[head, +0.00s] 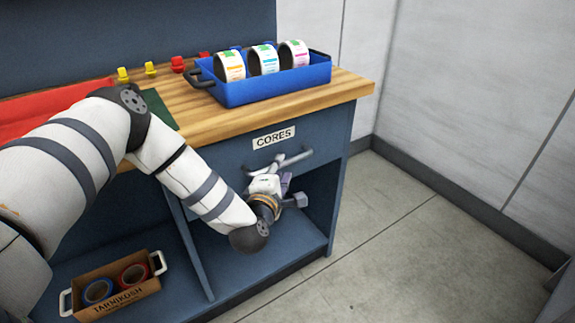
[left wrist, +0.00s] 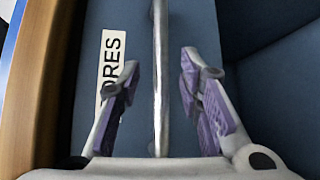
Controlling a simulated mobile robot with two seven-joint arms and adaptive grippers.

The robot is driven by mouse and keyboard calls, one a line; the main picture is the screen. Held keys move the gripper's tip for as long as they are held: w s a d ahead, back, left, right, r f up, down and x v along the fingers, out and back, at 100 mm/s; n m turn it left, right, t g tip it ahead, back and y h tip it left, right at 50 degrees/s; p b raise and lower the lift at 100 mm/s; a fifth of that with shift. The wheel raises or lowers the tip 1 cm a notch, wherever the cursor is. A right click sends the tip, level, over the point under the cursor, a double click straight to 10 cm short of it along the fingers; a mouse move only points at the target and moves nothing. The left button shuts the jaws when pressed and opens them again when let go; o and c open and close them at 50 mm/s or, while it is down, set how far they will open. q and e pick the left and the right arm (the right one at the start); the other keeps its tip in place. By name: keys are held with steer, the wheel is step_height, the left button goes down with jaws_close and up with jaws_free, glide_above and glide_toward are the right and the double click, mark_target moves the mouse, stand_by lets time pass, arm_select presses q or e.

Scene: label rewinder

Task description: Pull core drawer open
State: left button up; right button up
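The core drawer (head: 320,137) is the blue drawer front under the wooden top, with a white CORES label (head: 273,138). It looks flush with the cabinet. Its metal bar handle (head: 296,159) runs across the front and is partly hidden by my left gripper (head: 279,174). In the left wrist view, the handle (left wrist: 160,60) passes between the two purple-padded fingers of the left gripper (left wrist: 159,80). The fingers are apart, with a gap on each side of the bar. The label (left wrist: 112,65) shows beside the left finger. My right gripper is out of view.
A blue tray (head: 272,89) with three label rolls stands on the wooden worktop (head: 345,88). Below the drawer is an open shelf space (head: 305,210). A cardboard box (head: 118,300) with tape rolls sits lower left. The floor at right (head: 400,220) is clear.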

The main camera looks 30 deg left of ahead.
mark_target(283, 166)
arm_select(q)
steer(key=shift+x, duration=1.8)
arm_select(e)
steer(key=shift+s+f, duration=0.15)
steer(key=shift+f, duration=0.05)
arm_select(q)
jaws_close()
steer(key=shift+d, duration=0.15)
